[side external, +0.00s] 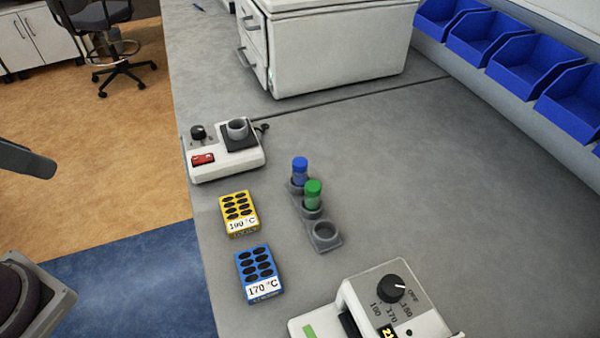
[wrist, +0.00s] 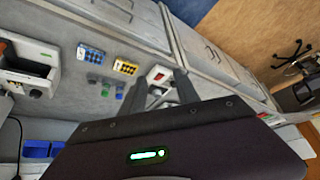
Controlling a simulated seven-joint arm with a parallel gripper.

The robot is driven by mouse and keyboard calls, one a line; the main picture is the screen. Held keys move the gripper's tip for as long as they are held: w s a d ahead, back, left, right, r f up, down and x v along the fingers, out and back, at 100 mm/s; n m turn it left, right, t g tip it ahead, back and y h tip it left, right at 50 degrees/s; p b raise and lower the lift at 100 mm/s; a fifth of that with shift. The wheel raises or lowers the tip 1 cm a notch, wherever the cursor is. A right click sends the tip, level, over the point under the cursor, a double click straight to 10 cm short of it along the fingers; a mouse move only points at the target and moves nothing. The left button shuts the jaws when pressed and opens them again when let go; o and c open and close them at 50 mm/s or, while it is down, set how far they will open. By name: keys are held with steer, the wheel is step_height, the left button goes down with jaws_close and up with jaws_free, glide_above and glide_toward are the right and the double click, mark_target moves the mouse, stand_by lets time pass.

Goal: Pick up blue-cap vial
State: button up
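The blue-cap vial (side external: 299,169) stands upright in the far cup of a small grey three-cup rack (side external: 326,238) on the grey bench. A green-cap vial (side external: 313,194) stands in the middle cup; the near cup is empty. In the wrist view, the blue-cap vial (wrist: 120,96) and green-cap vial (wrist: 105,89) show small, left of my gripper (wrist: 160,88). Its two dark fingers are spread with a gap between them and nothing held. My gripper is well away from the vials, and its fingers are outside the side view.
A yellow block (side external: 239,213) and a blue block (side external: 259,273) with holes lie left of the rack. A white device with a red switch (side external: 222,150) stands behind them. A dial heater (side external: 385,300) is in front; a white cabinet (side external: 330,45) and blue bins (side external: 530,65) are behind. Bench right of the rack is clear.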

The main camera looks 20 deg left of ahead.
step_height(320, 180, up, 5)
steer(key=w, duration=0.2)
steer(key=w+m+t+y, duration=0.1)
steer(key=w+t+y, duration=0.1)
steer(key=w, duration=0.7)
steer(key=m+t+h, duration=0.3)
steer(key=m+h, duration=0.3)
steer(key=h, duration=0.3)
glide_above(295, 163)
steer(key=s+a, duration=0.1)
steer(key=s, duration=0.1)
step_height(295, 163, down, 4)
step_height(295, 163, down, 18)
steer(key=shift+a+f, duration=0.15)
steer(key=shift+w+f, duration=0.1)
steer(key=shift+f, duration=0.2)
steer(key=x, duration=0.4)
steer(key=f+x, duration=0.1)
steer(key=x, duration=0.2)
steer(key=shift+s, duration=0.25)
jaws_close()
